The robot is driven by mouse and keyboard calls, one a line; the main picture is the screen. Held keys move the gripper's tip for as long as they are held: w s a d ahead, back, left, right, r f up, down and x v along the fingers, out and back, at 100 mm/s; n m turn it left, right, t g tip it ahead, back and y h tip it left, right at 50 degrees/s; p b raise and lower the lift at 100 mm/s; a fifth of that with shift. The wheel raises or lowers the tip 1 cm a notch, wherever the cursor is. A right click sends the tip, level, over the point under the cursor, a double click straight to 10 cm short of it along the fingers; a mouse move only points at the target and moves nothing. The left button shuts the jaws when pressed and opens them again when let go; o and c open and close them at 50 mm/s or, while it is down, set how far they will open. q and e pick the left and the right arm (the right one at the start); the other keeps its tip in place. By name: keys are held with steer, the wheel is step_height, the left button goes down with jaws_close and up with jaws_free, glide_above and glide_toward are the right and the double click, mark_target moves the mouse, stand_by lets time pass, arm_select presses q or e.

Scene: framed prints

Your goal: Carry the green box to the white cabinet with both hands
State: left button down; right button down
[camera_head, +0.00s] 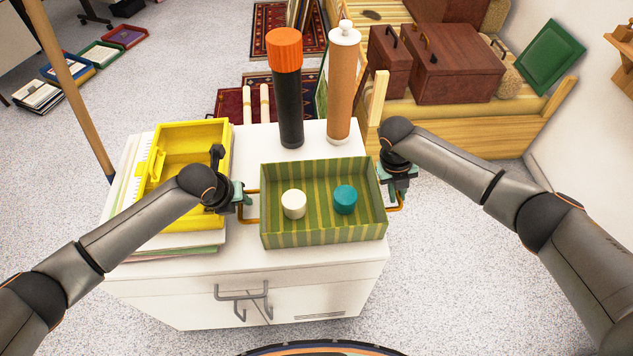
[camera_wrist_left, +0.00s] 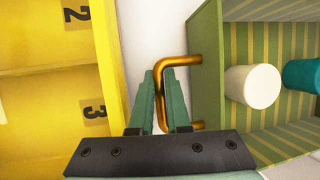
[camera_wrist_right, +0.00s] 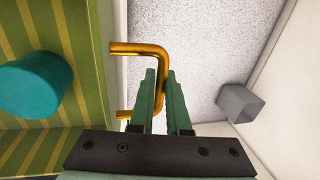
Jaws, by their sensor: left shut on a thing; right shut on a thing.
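The green striped box (camera_head: 323,236) is open-topped and is over the white cabinet (camera_head: 160,290); I cannot tell whether it touches the top. A white cylinder (camera_head: 293,204) and a teal cylinder (camera_head: 345,199) stand inside it. My left gripper (camera_head: 244,199) is shut on the box's left brass handle; the fingers around this handle (camera_wrist_left: 190,62) show in the left wrist view. My right gripper (camera_head: 402,187) is shut on the right brass handle, and the right wrist view shows this handle (camera_wrist_right: 150,48) between the fingers.
A yellow tray (camera_head: 190,140) on a stack of papers (camera_head: 125,200) is close to my left gripper. A black bottle with an orange cap (camera_head: 287,90) and a brown mill (camera_head: 342,85) stand behind the box. Brown cases (camera_head: 455,70) sit on a wooden bench at the back right.

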arm_select(q)
steer(key=c, duration=0.9)
jaws_free()
steer(key=shift+a+f, duration=0.15)
steer(key=shift+a, duration=0.05)
arm_select(e)
steer(key=c, duration=0.9)
jaws_free()
steer(key=shift+d+f, duration=0.1)
steer(key=shift+d, duration=0.05)
